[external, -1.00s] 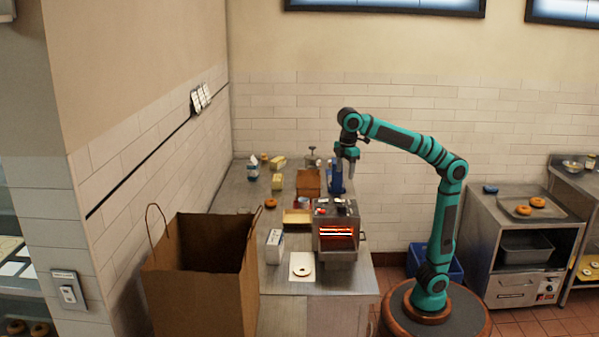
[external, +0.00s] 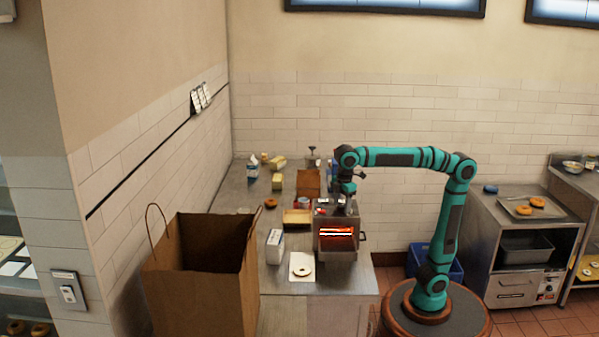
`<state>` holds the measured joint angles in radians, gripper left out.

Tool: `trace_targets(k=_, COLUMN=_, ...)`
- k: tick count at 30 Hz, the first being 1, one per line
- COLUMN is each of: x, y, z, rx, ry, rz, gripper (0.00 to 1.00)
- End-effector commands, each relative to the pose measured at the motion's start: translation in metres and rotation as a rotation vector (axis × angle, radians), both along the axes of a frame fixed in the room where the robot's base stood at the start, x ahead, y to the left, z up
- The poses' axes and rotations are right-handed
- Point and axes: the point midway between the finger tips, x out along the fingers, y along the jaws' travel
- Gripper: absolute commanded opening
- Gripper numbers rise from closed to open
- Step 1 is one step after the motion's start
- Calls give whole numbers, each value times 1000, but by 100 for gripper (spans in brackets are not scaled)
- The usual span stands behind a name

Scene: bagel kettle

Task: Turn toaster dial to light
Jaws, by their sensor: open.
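The toaster (external: 337,236) is a metal box with a glowing orange opening, standing near the front right of the steel counter. Its dial is too small to make out. My gripper (external: 347,205) points down at the toaster's top, small and partly merged with the dark parts there. It is open, and I see nothing held in it. I cannot tell whether it touches the toaster.
A large brown paper bag (external: 200,285) stands at the front left. A white carton (external: 274,246) and a bagel on white paper (external: 301,267) are left of the toaster. Boxes and bottles crowd the counter's back. A blue bin (external: 452,271) sits on the floor at right.

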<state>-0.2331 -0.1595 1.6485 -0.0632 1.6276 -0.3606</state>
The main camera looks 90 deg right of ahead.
Motion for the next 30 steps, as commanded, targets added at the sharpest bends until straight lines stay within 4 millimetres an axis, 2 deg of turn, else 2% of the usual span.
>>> trace_targets(k=11, x=0, y=0, z=-5, rx=0, ry=0, rz=0, gripper=58)
trace_targets(k=15, x=0, y=0, z=-5, rx=0, ry=0, rz=0, gripper=31)
trace_targets(k=18, x=0, y=0, z=-4, rx=0, ry=0, rz=0, gripper=14)
trace_targets(k=30, x=0, y=0, z=-5, rx=0, ry=2, rz=-116, gripper=14)
